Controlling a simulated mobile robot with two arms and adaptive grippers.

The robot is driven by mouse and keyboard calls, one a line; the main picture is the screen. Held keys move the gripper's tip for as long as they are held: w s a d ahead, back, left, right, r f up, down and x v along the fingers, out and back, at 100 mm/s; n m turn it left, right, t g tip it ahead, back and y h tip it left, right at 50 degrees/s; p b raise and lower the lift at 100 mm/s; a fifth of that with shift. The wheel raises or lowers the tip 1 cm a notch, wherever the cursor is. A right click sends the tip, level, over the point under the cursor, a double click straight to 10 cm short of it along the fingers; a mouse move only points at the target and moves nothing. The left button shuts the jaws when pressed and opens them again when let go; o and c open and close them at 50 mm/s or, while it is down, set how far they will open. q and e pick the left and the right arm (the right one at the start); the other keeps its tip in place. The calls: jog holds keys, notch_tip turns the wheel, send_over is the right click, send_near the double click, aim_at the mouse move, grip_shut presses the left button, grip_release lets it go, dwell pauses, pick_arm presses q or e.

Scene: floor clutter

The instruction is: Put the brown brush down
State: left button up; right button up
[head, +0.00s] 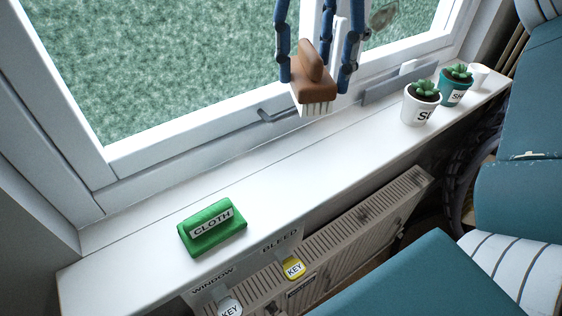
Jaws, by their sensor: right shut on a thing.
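The brown brush (313,88) is in the upper middle of the head view, with its pale bristles pointing down. My right gripper (316,78) comes in from the top, its blue fingers shut on the brush from both sides. The brush appears to be in the air above the white window sill (330,150), in front of the window frame; the exact gap below the bristles is hard to judge. My left gripper is not in view.
A green cloth (212,227) lies on the sill's near left part. A white plant pot (421,108), a teal pot (454,88) and a small white cup (479,77) stand at the right end. The middle sill is clear. Keys (293,268) hang below the front edge, by a radiator (370,220).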

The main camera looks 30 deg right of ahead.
jog(key=f+b, duration=0.1)
jog(key=f, duration=0.4)
jog(key=f+b, duration=0.2)
jog(key=f, duration=0.3)
jog(key=f+b, duration=0.2)
jog(key=f, duration=0.4)
jog(key=shift+s+d+f, duration=0.1)
jog(key=shift+s+d, duration=0.15)
jog(key=shift+s, duration=0.1)
jog(key=shift+f, duration=1.7)
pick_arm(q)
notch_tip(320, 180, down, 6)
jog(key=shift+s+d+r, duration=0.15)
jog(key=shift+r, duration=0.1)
pick_arm(e)
jog(key=shift+f+b, duration=0.15)
jog(key=shift+b, duration=0.3)
jog(key=o, duration=1.3)
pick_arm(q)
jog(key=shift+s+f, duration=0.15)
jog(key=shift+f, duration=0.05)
